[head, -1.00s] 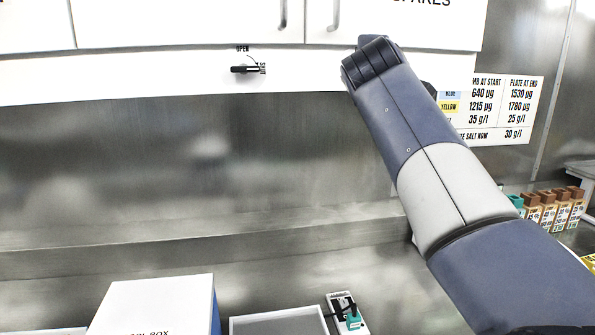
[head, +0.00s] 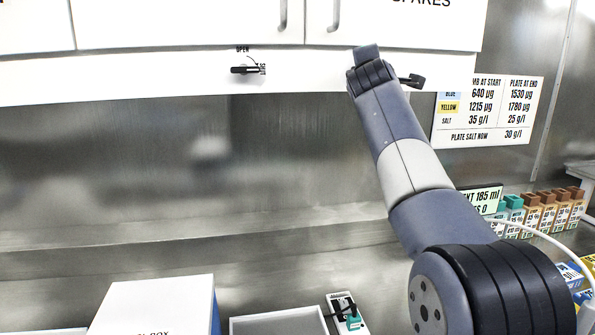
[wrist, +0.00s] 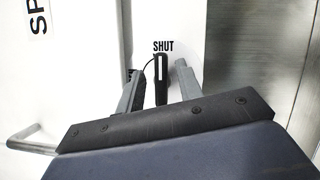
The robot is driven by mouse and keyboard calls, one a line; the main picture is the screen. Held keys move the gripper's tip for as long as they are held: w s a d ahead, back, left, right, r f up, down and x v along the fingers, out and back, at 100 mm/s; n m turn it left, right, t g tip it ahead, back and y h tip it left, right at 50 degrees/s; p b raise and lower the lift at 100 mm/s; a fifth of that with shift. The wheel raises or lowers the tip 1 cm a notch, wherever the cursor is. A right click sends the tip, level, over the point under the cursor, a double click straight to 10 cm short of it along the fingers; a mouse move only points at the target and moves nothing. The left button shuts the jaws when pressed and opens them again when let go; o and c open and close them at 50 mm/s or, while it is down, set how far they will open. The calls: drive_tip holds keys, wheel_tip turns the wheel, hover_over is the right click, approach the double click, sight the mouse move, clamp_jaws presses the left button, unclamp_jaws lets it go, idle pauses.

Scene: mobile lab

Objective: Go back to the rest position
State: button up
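My gripper (wrist: 166,66) shows in the wrist view with its two fingers apart. A black lever handle (wrist: 161,82) on the white panel, next to the word SHUT, appears between the fingers; no finger visibly grips it. I cannot tell how far the fingertips are from the panel. In the head view my arm reaches up to the panel below the right cabinet, and its own links mostly hide the gripper. A small dark piece shows right of my wrist; I cannot tell whether it is finger or lever.
Another black lever (head: 245,70), marked OPEN, is on the panel at left. White cabinets (head: 390,25) with handles are above. A white box (head: 150,305), a grey tray (head: 278,325) and several small labelled boxes (head: 548,210) stand below. The metal wall at centre left is clear.

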drive_tip(key=n+t+b, duration=0.1)
drive_tip(key=n, duration=0.2)
drive_tip(key=shift+y+b, duration=0.35)
drive_tip(key=shift+y, duration=0.05)
drive_tip(key=shift+r, duration=0.1)
